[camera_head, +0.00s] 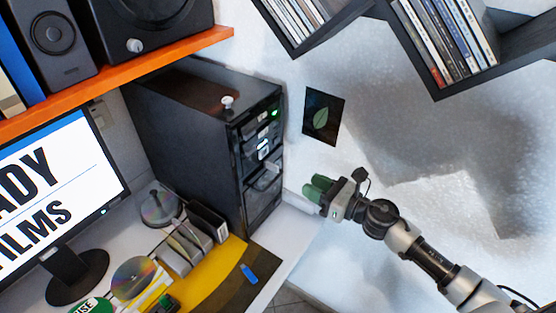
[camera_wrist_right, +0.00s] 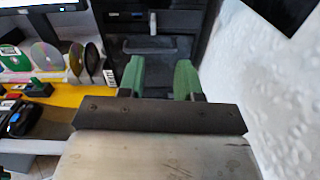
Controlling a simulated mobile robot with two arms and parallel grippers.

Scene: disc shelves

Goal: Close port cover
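The black computer tower (camera_head: 190,125) stands at the desk's back corner, its front facing right. A grey flap-like piece (camera_head: 267,178), likely the port cover, shows on its front below lit parts. It seems to stick out, but its exact angle is hard to tell. In the right wrist view a dark grey panel (camera_wrist_right: 150,44) shows on the tower front beyond the fingers. My right gripper (camera_head: 318,188) is right of the tower front, apart from it. Its green fingers (camera_wrist_right: 160,68) are spread with nothing between them. My left gripper is not in view.
A monitor (camera_head: 60,185), discs (camera_head: 160,205) and a blue USB stick (camera_head: 249,273) are on the desk left of and before the tower. An orange shelf (camera_head: 130,70) hangs above. The white wall (camera_head: 400,130) is close on the right.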

